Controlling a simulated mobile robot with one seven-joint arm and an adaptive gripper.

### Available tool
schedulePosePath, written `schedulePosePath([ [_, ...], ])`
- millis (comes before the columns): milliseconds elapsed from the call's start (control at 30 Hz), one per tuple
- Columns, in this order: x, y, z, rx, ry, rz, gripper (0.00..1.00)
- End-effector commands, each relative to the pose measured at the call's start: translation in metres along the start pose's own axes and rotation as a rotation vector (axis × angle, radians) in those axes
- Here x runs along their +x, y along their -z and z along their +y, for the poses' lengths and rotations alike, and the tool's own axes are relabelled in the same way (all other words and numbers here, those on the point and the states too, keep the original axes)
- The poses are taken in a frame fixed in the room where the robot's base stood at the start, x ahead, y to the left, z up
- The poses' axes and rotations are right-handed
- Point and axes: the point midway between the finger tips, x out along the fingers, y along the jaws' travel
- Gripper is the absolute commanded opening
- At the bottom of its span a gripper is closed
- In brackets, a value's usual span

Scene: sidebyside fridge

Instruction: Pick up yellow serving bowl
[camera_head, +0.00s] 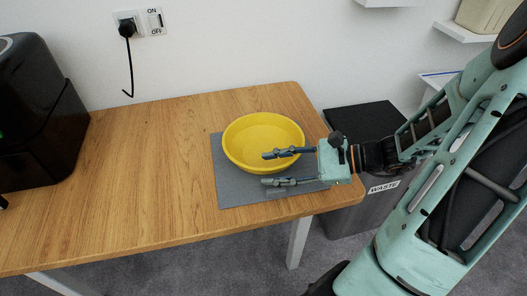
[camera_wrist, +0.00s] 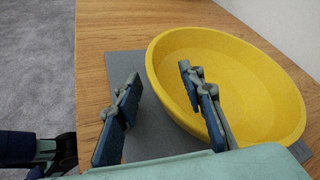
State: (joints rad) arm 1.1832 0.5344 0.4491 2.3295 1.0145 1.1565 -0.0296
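A yellow serving bowl (camera_head: 262,136) stands upright and empty on a grey mat (camera_head: 232,190) on the wooden table. My gripper (camera_head: 267,169) is at the bowl's front right side, with its fingers spread apart. In the wrist view my gripper (camera_wrist: 158,84) is open, and the yellow bowl (camera_wrist: 250,80) fills the right side. One finger appears over the inside of the bowl and the other is outside it, above the mat (camera_wrist: 125,65). The near rim lies between the fingers. I cannot tell whether either finger touches the bowl.
A black appliance (camera_head: 38,110) stands at the table's left end. A dark waste bin (camera_head: 350,210) stands on the floor to the right of the table (camera_head: 140,160). The wall with a socket and plug (camera_head: 128,27) is behind. The table's middle is clear.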

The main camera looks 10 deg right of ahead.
Motion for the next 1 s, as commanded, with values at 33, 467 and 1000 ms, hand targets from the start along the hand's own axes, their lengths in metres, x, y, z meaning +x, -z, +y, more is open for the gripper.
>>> schedulePosePath([
  [33, 0.009, 0.002, 0.001, 0.000, -0.001, -0.003, 0.36],
  [467, 0.022, 0.000, 0.000, 0.000, 0.000, 0.001, 0.32],
  [1000, 0.022, 0.001, 0.001, 0.002, 0.000, 0.002, 0.00],
])
